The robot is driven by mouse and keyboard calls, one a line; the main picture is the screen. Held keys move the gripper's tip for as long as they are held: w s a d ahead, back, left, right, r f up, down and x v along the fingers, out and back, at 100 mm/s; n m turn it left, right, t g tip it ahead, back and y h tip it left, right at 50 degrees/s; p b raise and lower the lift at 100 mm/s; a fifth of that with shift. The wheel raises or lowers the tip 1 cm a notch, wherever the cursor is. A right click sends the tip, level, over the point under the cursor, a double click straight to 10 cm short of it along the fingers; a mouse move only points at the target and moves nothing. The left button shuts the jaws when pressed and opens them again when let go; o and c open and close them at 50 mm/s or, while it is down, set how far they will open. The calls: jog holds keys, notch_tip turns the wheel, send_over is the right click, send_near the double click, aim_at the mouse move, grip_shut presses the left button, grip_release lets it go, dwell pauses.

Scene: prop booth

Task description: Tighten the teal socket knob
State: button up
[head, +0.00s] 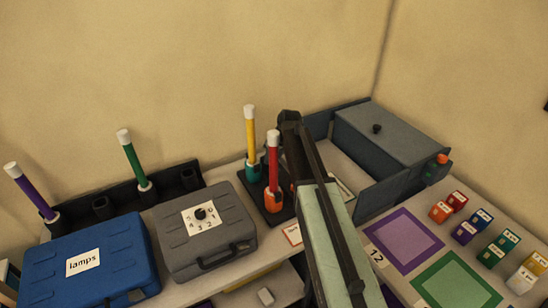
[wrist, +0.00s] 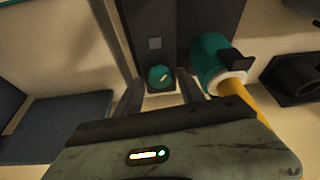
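The teal socket (head: 254,172) stands on a dark base and holds a yellow tube with a white tip. The teal socket in the wrist view (wrist: 208,62) is tilted, with a black tab on its side and the yellow tube in its pale collar. The round teal knob (wrist: 160,77) with a pale mark lies left of it on the dark base. My gripper (wrist: 161,86) is open, with one finger on each side of the knob in the picture. I cannot tell whether they touch it. My arm hides the gripper in the head view.
An orange socket (head: 273,201) with a red tube stands close by. A grey dial case (head: 229,242) and blue lamps case (head: 117,282) lie left. A grey open-fronted box (head: 390,137) stands right. Purple (head: 386,222) and green mats lie bare beside several small coloured blocks.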

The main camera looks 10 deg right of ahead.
jog(key=shift+r, duration=0.1)
jog(key=p+v, duration=0.7)
jog(key=shift+s+r, duration=0.15)
jog(key=shift+r, duration=0.1)
